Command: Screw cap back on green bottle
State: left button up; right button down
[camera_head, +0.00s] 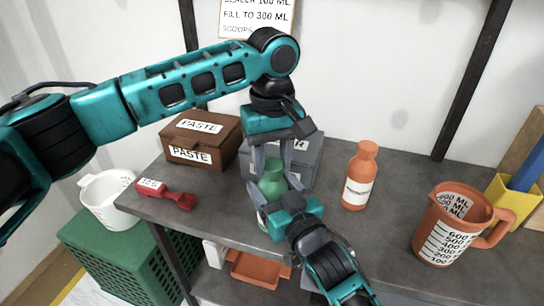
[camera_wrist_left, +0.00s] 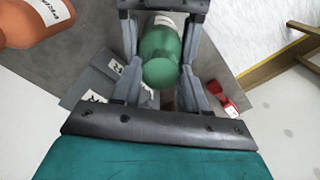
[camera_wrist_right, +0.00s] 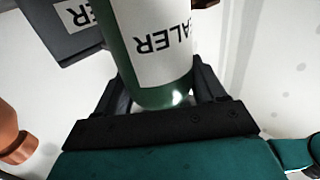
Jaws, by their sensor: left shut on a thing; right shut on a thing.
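The green bottle (camera_head: 270,187) stands upright near the table's front edge, its white label facing the right wrist camera (camera_wrist_right: 155,40). My left gripper (camera_head: 277,165) reaches down from above, with its fingers on both sides of the bottle's green top. The round green top, which looks like the cap, shows between the fingers in the left wrist view (camera_wrist_left: 160,72). My right gripper (camera_head: 283,205) comes from the front, shut on the bottle's body, and hides its lower part. The cap lines up with the bottle; whether it is threaded on cannot be told.
A grey box (camera_head: 305,160) stands close behind the bottle. A brown paste box (camera_head: 203,140) and a red scoop (camera_head: 165,194) lie to the left. An orange bottle (camera_head: 359,178) and an orange measuring jug (camera_head: 452,228) stand to the right, with free table between them.

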pick_arm(q)
jog(key=m, duration=0.5)
jog(key=shift+m, duration=0.3)
jog(key=m, duration=1)
jog(key=shift+d+m, duration=0.1)
jog(key=shift+m, duration=0.2)
jog(key=m, duration=0.7)
jog(key=shift+s, duration=0.1)
jog(key=m, duration=0.7)
jog(key=o, duration=1)
jog(key=shift+r, duration=0.1)
notch_tip(320, 180, up, 4)
jog(key=shift+r, duration=0.1)
